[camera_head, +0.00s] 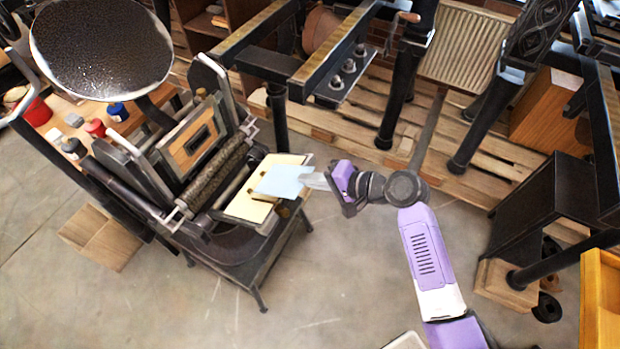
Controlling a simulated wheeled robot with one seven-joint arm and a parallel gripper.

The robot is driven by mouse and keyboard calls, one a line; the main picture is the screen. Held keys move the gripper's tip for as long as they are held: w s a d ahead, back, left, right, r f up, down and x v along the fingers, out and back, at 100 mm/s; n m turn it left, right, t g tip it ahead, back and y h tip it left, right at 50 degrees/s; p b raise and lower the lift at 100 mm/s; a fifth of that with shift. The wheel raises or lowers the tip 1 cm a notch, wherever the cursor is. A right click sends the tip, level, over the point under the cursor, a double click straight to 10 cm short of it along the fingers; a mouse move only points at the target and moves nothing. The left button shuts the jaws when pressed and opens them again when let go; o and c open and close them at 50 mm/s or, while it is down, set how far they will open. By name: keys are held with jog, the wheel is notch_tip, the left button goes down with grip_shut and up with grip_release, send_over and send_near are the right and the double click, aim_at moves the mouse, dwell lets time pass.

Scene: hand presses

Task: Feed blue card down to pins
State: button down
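The blue card (283,181) is a pale blue sheet over the cream feed board (248,207) of the press at left centre. My gripper (318,181) is at the card's right edge, with its fingers pointing left, and looks shut on that edge. The card overlaps the board in the picture; I cannot tell whether it touches it or hovers above.
The press has a round black ink disc (100,48), a roller (215,178) and a wooden-framed chase (190,140) left of the board. Ink cans (117,111) stand on a side table. Other presses on wooden pallets fill the back. Bare concrete floor lies in front.

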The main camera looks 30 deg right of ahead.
jog(key=shift+w+a+f+b, duration=0.2)
jog(key=shift+w+f+b, duration=0.1)
jog(key=shift+f+b, duration=0.3)
jog(key=shift+w+a+f+b, duration=0.25)
jog(key=shift+w+f+b, duration=0.15)
jog(key=shift+f, duration=0.3)
jog(key=shift+w+a+f+b, duration=0.25)
jog(key=shift+f+b, duration=0.25)
jog(key=shift+f, duration=0.15)
jog(key=c, duration=1.6)
grip_release()
jog(key=shift+d, duration=0.1)
jog(key=shift+p+v, duration=1.45)
jog(key=shift+v, duration=0.8)
